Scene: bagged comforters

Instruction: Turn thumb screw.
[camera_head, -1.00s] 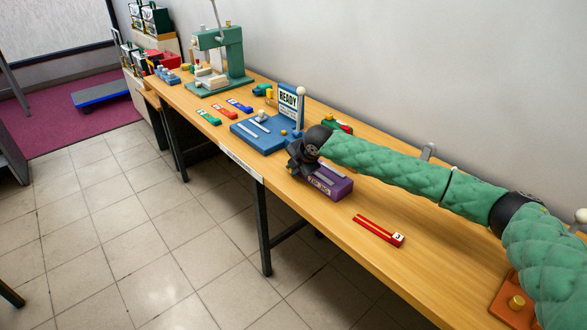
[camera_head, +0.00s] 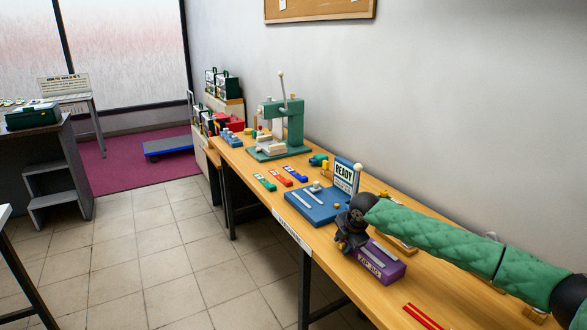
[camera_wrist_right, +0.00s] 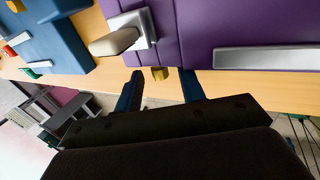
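A purple block-shaped fixture (camera_head: 378,266) with a lettered front lies near the front edge of the wooden bench. In the right wrist view its purple face (camera_wrist_right: 250,22) carries a grey metal bar, a silver plate and a cream lever (camera_wrist_right: 114,41). A small brass knob (camera_wrist_right: 159,73), which looks like the thumb screw, sticks out at its edge. My right gripper (camera_head: 347,243) is at the left end of the purple fixture. In the wrist view its two dark blue fingers (camera_wrist_right: 162,84) are apart, with the knob between their tips. Contact with the knob cannot be told. My left gripper is out of view.
A blue fixture (camera_head: 313,207) with a READY sign (camera_head: 344,177) stands just beyond the purple one. A green press (camera_head: 284,128) and several small coloured tags lie further along the bench. Red strips (camera_head: 422,316) lie nearer. The wall runs close behind the bench.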

